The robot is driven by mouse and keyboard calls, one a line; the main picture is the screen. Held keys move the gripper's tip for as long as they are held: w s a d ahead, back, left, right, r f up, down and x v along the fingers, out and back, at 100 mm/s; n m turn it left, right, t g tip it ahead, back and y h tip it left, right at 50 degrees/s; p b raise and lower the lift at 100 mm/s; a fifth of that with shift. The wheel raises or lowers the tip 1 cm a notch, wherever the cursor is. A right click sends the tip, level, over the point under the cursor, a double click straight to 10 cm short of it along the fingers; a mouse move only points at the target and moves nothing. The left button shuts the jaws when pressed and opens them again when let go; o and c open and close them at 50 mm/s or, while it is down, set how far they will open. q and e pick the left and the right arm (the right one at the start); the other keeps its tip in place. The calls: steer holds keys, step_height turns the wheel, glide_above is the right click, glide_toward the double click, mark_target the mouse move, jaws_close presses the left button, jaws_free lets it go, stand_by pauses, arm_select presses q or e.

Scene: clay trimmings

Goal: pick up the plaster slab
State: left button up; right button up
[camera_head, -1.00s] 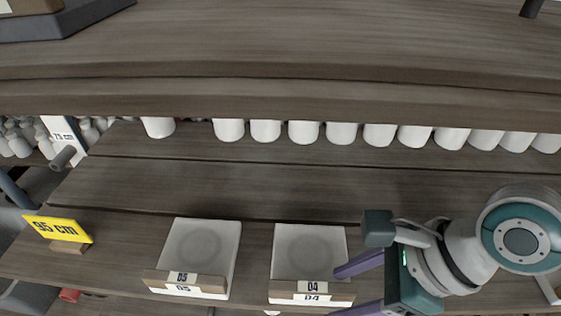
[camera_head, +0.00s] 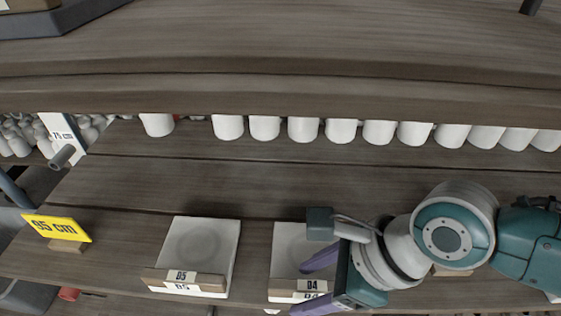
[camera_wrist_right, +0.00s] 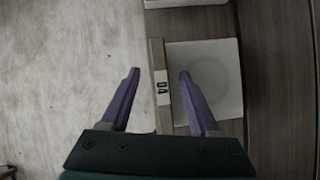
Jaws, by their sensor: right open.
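Two pale square slabs with a faint round mark lie on the shelf. One finger is over the floor, the other overlaps the slab (camera_wrist_right: 215,75). I cannot tell whether they touch it. My left gripper is out of view.
A row of white cups (camera_head: 303,129) stands at the back of the shelf (camera_head: 330,180), under an upper board (camera_head: 300,50). A yellow 95 cm sign (camera_head: 57,228) is at the left. The shelf between slabs and cups is clear.

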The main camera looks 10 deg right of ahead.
steer(key=shift+f, duration=0.1)
steer(key=shift+c, duration=0.4)
jaws_close()
stand_by(1.1)
